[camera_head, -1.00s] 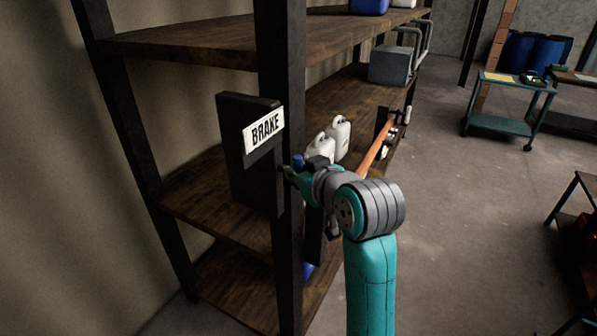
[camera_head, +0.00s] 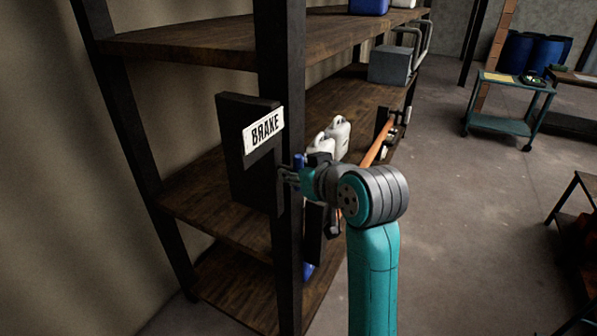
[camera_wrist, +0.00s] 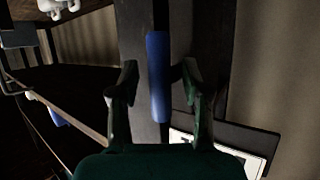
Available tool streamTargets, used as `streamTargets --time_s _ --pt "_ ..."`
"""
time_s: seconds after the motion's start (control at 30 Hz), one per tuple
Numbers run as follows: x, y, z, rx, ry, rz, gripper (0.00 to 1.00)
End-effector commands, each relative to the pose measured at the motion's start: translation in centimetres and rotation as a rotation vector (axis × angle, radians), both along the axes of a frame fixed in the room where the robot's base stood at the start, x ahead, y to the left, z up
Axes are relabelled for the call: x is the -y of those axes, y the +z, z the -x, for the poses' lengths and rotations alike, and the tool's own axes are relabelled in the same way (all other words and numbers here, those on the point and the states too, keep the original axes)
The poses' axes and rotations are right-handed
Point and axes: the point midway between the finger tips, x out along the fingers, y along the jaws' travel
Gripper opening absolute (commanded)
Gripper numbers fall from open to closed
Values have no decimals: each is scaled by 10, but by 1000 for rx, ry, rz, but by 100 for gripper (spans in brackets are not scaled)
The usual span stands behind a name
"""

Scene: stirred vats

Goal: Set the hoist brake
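A dark panel (camera_head: 238,108) with a white "BRAKE" sign (camera_head: 264,130) stands on the shelf's front post; part of the sign shows in the wrist view (camera_wrist: 243,158). A blue handle (camera_wrist: 158,75) stands lengthwise in the middle of the wrist view, and its top shows in the head view (camera_head: 298,160). My gripper (camera_wrist: 160,85) is open, with one finger on each side of the blue handle and visible gaps to both. In the head view my gripper (camera_head: 286,176) is at the post below the sign. The lever's base is hidden.
The post (camera_head: 281,60) and wooden shelves (camera_head: 190,42) stand close to my arm. White jugs (camera_head: 338,132) and an orange bar (camera_head: 379,145) are on the shelf behind. A teal cart (camera_head: 510,100) stands farther right. The floor between is clear.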

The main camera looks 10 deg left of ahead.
Motion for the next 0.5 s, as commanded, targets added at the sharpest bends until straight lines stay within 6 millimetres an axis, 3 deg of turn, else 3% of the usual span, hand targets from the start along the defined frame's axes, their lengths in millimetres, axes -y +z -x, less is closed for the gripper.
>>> streamTargets --time_s 0.27,0.5 --pt "2 3 3 2 -1 0 48" --pt "23 17 29 4 -1 -1 48"
